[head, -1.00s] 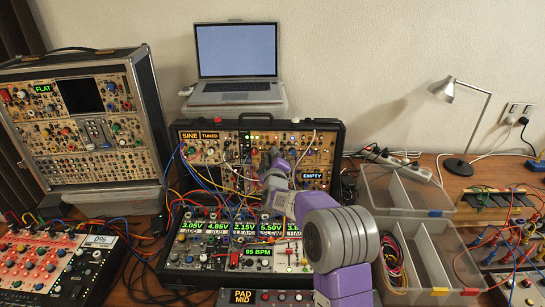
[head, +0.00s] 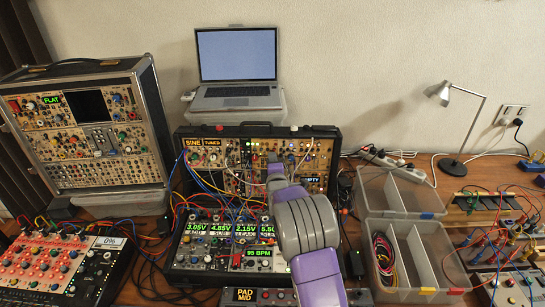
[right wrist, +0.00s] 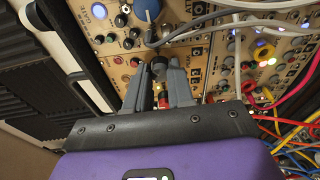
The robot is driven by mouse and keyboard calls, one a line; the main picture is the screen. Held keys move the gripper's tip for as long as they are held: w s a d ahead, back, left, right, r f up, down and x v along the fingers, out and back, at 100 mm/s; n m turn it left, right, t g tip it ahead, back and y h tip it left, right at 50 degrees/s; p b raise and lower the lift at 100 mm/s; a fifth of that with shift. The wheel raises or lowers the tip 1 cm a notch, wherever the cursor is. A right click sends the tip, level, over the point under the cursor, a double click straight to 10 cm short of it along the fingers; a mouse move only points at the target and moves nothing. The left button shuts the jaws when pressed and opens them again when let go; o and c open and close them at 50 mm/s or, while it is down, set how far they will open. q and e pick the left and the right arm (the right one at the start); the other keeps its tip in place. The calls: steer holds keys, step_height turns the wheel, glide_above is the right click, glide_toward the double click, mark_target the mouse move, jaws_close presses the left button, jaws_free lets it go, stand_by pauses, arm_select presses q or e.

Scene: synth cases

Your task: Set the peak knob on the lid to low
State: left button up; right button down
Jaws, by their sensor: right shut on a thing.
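The lid (head: 184,163) of the open synth case stands upright at the back of the table in the head view, full of tan modules. My right gripper (head: 273,160) reaches up to the middle of the lid's panel. In the right wrist view its two grey fingers (right wrist: 158,80) are closed around a small knob (right wrist: 159,68) on the tan panel. The fingers hide most of this knob, and I cannot read its label or its pointer. The arm covers part of the lid's lower right. My left gripper is not in view.
Patch cables (head: 205,180) hang across the lid's left part, and cables also run close by in the right wrist view. A laptop (head: 238,92) stands behind the case. Clear plastic bins (head: 405,293) stand right of it. Another upright case (head: 150,115) is at the left.

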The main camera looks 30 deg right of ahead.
steer(key=shift+r+n+g+p, duration=0.1)
steer(key=shift+n+g+p, duration=0.45)
steer(key=shift+n, duration=1.8)
steer(key=shift+r+n+g+p, duration=0.1)
steer(key=shift+n+p, duration=0.8)
steer(key=shift+n, duration=1.45)
steer(key=c, duration=1)
jaws_free()
steer(key=shift+v, duration=3.8)
